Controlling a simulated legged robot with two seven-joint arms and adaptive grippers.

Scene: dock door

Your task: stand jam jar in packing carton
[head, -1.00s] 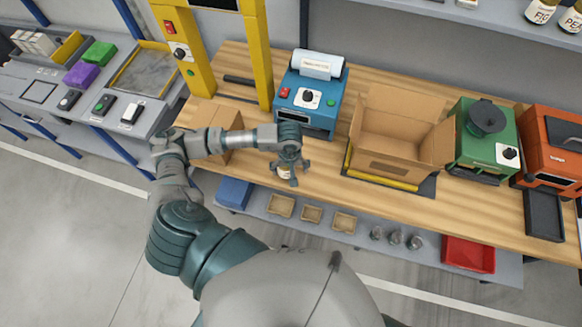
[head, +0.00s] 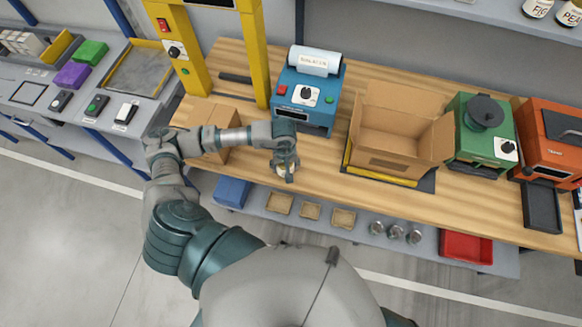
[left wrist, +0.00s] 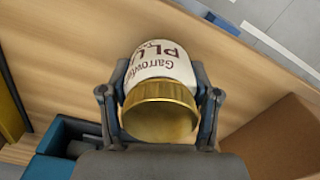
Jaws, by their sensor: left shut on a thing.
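The jam jar (left wrist: 160,85) has a gold lid and a white label reading "PLU" in part; the rest of the label is cut off by its curve. In the left wrist view my left gripper (left wrist: 160,100) has a finger on each side of the jar and is shut on it. In the head view my left gripper (head: 286,170) is over the bench's front part, in front of the blue machine, and mostly hides the jar. The open packing carton (head: 398,134) stands to the right, flaps up, apart from the gripper. My right gripper is not in view.
The blue label machine (head: 307,98) stands behind the gripper, and a closed brown box (head: 217,130) is to its left. A green machine (head: 485,137) stands right of the carton. Bare wooden bench (head: 330,165) lies between gripper and carton.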

